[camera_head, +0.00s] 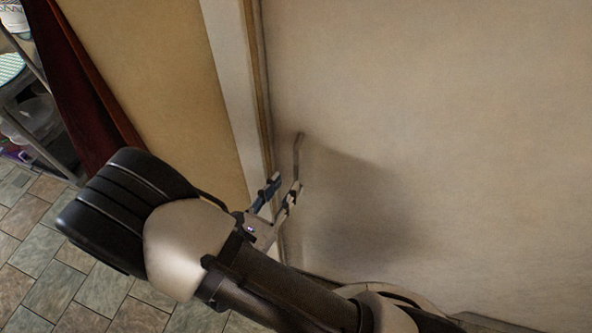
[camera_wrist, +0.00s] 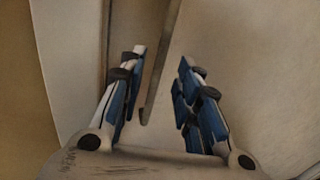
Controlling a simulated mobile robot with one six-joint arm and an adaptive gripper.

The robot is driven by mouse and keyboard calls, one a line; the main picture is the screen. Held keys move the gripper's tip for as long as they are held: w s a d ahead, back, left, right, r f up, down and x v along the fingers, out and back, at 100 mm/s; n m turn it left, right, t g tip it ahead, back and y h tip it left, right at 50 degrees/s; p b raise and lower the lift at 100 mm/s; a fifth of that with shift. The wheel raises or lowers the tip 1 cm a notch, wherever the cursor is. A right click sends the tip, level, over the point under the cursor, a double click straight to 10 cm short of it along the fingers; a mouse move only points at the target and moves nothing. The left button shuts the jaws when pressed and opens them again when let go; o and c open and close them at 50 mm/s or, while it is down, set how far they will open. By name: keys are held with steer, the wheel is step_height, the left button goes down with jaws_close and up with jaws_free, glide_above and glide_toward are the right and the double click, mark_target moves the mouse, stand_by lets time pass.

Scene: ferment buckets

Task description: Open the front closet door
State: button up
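The front closet door (camera_head: 440,130) is a wide, flat beige panel filling the right of the head view. It appears shut against its pale frame (camera_head: 232,90). A thin, upright metal handle (camera_head: 299,150) stands near the door's left edge. My gripper (camera_head: 284,186) is at the handle's lower part. In the wrist view, the handle (camera_wrist: 163,65) runs down between the two blue-padded fingers of my gripper (camera_wrist: 162,58). The fingers are open, with a visible gap on both sides of the handle. Its lower end shows between them, nearer the left finger.
A tan wall (camera_head: 160,80) lies left of the frame. A dark red panel (camera_head: 75,80) and a shelf rack (camera_head: 35,100) with containers stand at the far left. The tiled floor (camera_head: 50,270) is clear at the lower left.

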mark_target(295, 173)
steer(key=x, duration=0.6)
steer(key=shift+w+d, duration=0.2)
steer(key=shift+w, duration=0.05)
jaws_close()
stand_by(0.5)
